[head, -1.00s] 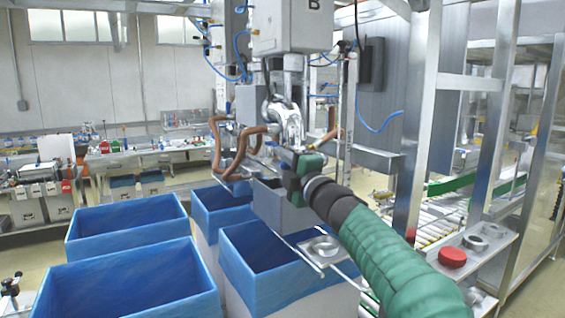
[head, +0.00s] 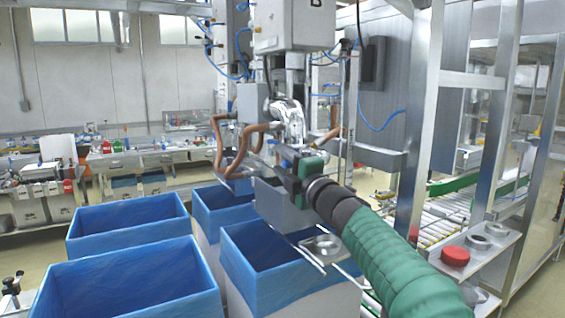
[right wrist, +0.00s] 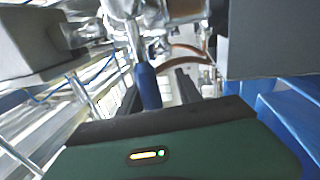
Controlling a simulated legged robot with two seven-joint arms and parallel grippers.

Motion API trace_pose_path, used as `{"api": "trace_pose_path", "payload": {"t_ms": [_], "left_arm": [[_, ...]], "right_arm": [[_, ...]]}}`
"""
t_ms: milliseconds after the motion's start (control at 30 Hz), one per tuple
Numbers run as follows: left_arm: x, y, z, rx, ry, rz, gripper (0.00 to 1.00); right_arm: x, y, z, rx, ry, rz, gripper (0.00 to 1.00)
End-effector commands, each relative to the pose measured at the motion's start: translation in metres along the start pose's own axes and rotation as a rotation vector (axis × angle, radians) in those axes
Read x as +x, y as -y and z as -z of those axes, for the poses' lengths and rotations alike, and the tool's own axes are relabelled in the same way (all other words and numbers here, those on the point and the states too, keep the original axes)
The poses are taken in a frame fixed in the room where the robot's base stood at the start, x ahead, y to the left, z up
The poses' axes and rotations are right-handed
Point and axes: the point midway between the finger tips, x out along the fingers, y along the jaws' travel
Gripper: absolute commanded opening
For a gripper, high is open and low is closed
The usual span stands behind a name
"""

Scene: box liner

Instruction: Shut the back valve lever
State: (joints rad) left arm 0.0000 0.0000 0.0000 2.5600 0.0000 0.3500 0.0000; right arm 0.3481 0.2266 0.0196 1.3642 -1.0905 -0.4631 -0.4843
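The valve's metal fitting (head: 288,118) hangs below a grey box in the middle of the head view. In the right wrist view, a lever with a blue handle (right wrist: 148,86) reaches down from the metal fitting (right wrist: 140,14) toward my gripper body. My right gripper (head: 284,160) is just below the fitting. In the wrist view, one dark finger (right wrist: 187,86) stands to the right of the blue handle with a visible gap. The other finger is not clear. The gripper looks open. My left gripper does not show.
Blue-lined boxes (head: 128,222) stand below and to the left. Brown hoses (head: 240,150) hang left of the fitting. A metal post (head: 418,130) and a shelf with a red round part (head: 455,256) are on the right.

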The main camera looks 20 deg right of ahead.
Motion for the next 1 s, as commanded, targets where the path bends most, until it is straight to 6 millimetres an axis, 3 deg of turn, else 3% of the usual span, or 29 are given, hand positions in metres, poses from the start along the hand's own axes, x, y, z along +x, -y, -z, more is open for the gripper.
{"api": "trace_pose_path", "payload": {"t_ms": [167,267,700,833,1000], "left_arm": [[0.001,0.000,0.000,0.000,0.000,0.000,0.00],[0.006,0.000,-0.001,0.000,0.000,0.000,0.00],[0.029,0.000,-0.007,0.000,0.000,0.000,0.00],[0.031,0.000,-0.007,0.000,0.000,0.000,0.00],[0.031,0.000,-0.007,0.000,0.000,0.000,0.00]], "right_arm": [[-0.003,-0.002,0.000,0.000,0.001,-0.003,0.41],[-0.014,-0.001,0.000,-0.001,0.001,-0.005,0.41],[-0.134,0.002,-0.001,0.001,0.002,-0.003,0.41],[-0.156,0.002,-0.001,0.000,0.002,-0.001,0.41],[-0.167,0.002,-0.001,0.001,0.000,0.001,0.41]]}}
